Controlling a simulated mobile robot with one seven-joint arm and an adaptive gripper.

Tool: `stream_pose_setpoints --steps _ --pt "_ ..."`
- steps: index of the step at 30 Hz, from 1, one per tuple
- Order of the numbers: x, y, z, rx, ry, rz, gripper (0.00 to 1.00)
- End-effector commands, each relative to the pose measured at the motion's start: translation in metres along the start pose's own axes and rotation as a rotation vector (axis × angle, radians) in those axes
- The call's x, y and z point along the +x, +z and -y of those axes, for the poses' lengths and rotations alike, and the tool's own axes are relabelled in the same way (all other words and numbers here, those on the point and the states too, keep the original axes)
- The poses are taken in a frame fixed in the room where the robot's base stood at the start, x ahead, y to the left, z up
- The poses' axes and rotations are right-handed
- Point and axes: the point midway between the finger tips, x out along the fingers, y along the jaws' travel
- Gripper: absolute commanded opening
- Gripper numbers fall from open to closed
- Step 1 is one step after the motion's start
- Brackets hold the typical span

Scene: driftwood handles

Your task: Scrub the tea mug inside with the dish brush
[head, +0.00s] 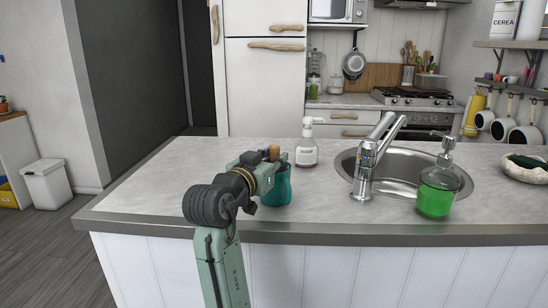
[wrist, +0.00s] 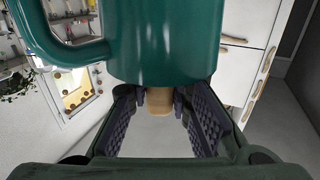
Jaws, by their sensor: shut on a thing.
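The teal tea mug (head: 276,190) stands on the grey counter near its front edge in the head view. It fills the upper middle of the wrist view (wrist: 165,40), with its handle on the left. My gripper (head: 270,161) is just above the mug. It is shut on the light wooden handle of the dish brush (head: 274,151), whose end sticks up above the fingers. The wooden handle also shows between the ridged fingers in the wrist view (wrist: 158,101). The brush's bristles are hidden, and I cannot tell how deep they sit in the mug.
A white pump bottle (head: 306,148) stands behind the mug. The counter (head: 135,195) left of my arm is clear.

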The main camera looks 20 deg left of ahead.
Motion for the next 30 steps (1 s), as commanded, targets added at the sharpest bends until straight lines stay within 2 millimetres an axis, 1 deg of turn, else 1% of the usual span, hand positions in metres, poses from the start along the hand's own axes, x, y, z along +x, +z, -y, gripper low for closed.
stream_pose_setpoints --steps 1,7,13,21,30 --pt "0.0023 0.0072 0.0013 -0.008 0.002 0.016 0.00" --pt "-0.0022 0.0072 0.0038 -0.008 0.000 0.015 0.00" --pt "-0.0054 0.0072 0.0014 -0.008 -0.001 0.015 0.00" --pt "-0.0025 0.0071 -0.0043 -0.008 0.001 0.015 0.00" --pt "0.0029 0.0071 -0.0019 -0.009 0.003 0.015 0.00"
